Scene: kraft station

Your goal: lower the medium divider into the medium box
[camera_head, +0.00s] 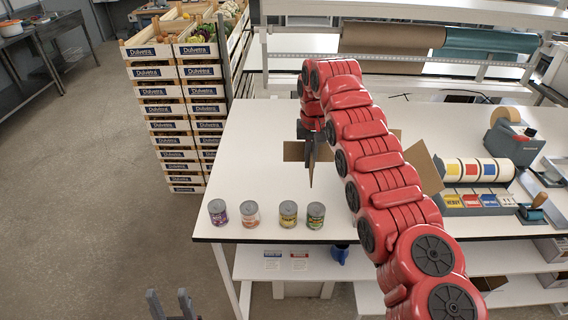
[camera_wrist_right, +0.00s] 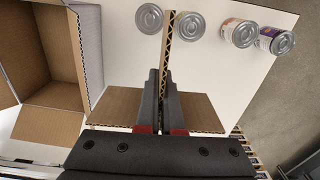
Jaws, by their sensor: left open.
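The cardboard divider (camera_wrist_right: 168,42) is held in my right gripper (camera_wrist_right: 164,75), its corrugated edge up between the fingers. A crosswise brown panel (camera_wrist_right: 201,112) shows below the fingers and seems part of it. In the head view the divider (camera_head: 311,172) is nearly edge-on under my right gripper (camera_head: 310,148), to the left of the box. The open cardboard box (camera_wrist_right: 50,98) is at the left of the wrist view, and its visible inside looks empty. In the head view my arm hides most of it; a flap (camera_head: 424,167) shows. My left gripper (camera_head: 172,306) is open and empty, low, off the table.
Several cans (camera_head: 287,213) stand in a row at the front left of the white table (camera_head: 250,150). A tape dispenser (camera_head: 512,137) and label rolls (camera_head: 478,170) stand at the right. Stacked crates (camera_head: 180,120) stand beyond the table's left edge.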

